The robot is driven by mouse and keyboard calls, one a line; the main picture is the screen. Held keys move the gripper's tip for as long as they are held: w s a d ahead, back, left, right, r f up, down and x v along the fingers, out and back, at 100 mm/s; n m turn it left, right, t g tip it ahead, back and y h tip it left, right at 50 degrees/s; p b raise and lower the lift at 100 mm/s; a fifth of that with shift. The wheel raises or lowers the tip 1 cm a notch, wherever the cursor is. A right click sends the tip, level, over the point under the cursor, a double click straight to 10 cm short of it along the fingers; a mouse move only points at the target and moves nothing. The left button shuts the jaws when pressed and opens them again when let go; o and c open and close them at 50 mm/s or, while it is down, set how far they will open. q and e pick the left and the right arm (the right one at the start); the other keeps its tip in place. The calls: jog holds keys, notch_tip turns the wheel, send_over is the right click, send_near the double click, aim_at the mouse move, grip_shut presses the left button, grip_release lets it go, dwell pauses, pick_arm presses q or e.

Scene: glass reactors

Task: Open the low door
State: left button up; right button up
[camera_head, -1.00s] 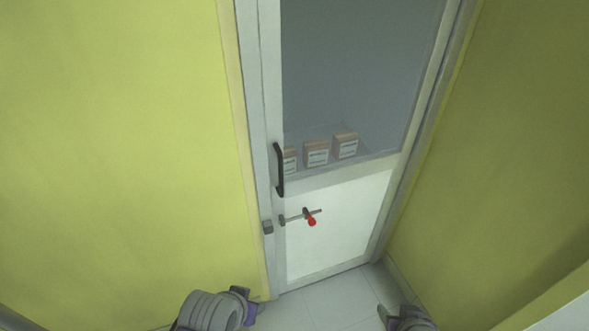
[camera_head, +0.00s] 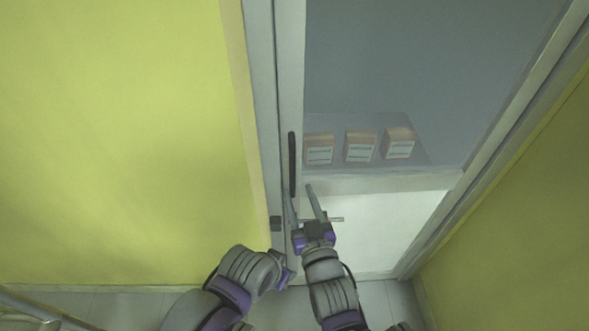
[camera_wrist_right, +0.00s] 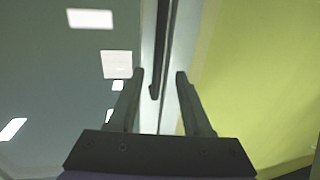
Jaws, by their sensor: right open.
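The low door, white-framed with a grey window above and a pale lower panel (camera_head: 390,230), stands closed. Its black vertical handle (camera_head: 292,165) is on the left side. In the right wrist view the handle (camera_wrist_right: 159,50) hangs in line with the gap between my fingers, its lower end near the fingertips. My right gripper (camera_head: 299,190) is open at the handle's lower end, also seen in the right wrist view (camera_wrist_right: 160,74); contact cannot be told. A bolt rod (camera_head: 336,219) sits below, mostly hidden behind my right gripper. My left gripper (camera_head: 286,270) is low at the door's left edge, its fingers unclear.
Yellow walls stand close on the left (camera_head: 120,140) and right (camera_head: 510,240). Behind the window several labelled boxes (camera_head: 360,145) stand on a shelf. A small grey block (camera_head: 276,223) is on the left frame. Tiled floor (camera_head: 110,308) shows below.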

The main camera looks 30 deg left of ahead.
aim_at(293, 174)
jog(key=x, duration=0.7)
jog(key=shift+w+a, duration=0.1)
jog(key=shift+w, duration=0.3)
grip_shut()
dwell(0.9)
